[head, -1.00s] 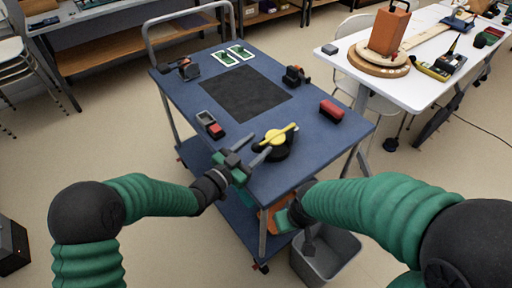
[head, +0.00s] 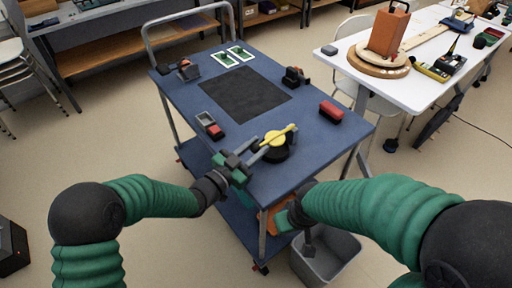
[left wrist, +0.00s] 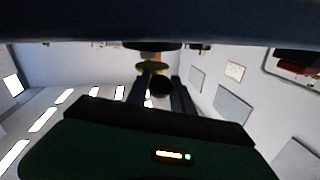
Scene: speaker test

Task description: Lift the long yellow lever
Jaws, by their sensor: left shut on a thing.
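The long yellow lever (head: 287,132) lies across the round yellow top of a black-based device near the cart's front edge. My left gripper (head: 257,150) is at the lever's near left end, its fingers closed on it. In the left wrist view, the two dark fingers (left wrist: 162,92) stand on either side of a dark round end, with a yellow disc (left wrist: 153,69) just beyond. My right gripper (head: 309,243) hangs low in front of the cart, over a grey bin; its fingers are too dark and small to read.
The blue cart top (head: 315,158) also carries a black mat (head: 246,93), a red block (head: 331,110), a grey-and-red box (head: 210,124), black clamp-like devices (head: 295,77) and green cards (head: 240,53). A grey bin (head: 335,262) stands below right. A white table (head: 345,68) is at the right.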

